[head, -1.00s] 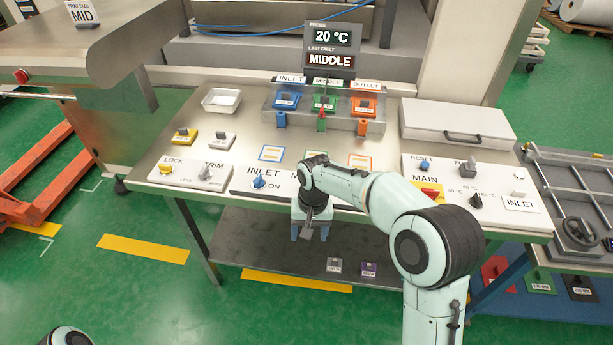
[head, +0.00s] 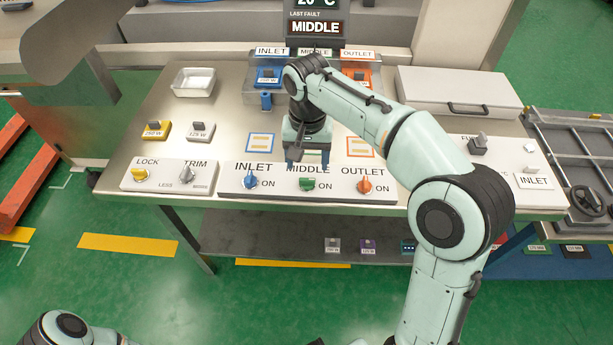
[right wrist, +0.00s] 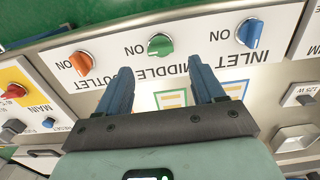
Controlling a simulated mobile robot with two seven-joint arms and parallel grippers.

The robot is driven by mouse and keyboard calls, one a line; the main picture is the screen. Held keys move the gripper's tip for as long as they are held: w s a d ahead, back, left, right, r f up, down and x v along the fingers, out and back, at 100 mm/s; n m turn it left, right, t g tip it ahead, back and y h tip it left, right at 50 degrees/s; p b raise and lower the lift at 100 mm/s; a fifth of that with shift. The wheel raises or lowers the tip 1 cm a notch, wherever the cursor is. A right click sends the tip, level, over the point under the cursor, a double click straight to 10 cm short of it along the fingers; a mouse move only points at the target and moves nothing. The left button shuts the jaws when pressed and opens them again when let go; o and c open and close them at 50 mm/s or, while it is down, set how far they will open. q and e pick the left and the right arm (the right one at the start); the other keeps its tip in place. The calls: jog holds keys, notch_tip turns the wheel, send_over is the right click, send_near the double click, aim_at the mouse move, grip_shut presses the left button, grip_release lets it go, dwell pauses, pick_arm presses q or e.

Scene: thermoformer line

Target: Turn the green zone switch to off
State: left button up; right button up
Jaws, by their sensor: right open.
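The green zone switch (head: 307,184) sits in the middle of the front switch panel (head: 222,183), under the label MIDDLE, with ON printed to its right. Its handle looks turned more sideways than its neighbours', but its exact angle is hard to read. It also shows in the right wrist view (right wrist: 160,45), ahead of and between my fingertips. My right gripper (head: 307,161) is open and empty, just behind the switch in the head view, pointing down and apart from it. It partly covers the panel's upper edge. My left gripper is not in view.
The blue inlet switch (head: 250,180) and orange outlet switch (head: 365,185) flank the green one closely. The LOCK and TRIM panel (head: 164,177) is to the left. My right arm hides part of the right-hand panel.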

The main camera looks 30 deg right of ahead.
aim_at(307, 179)
notch_tip(307, 179, down, 6)
jog(key=shift+f+b, duration=0.25)
jog(key=shift+b, duration=0.2)
jog(key=c, duration=1.1)
jog(key=shift+o, duration=0.2)
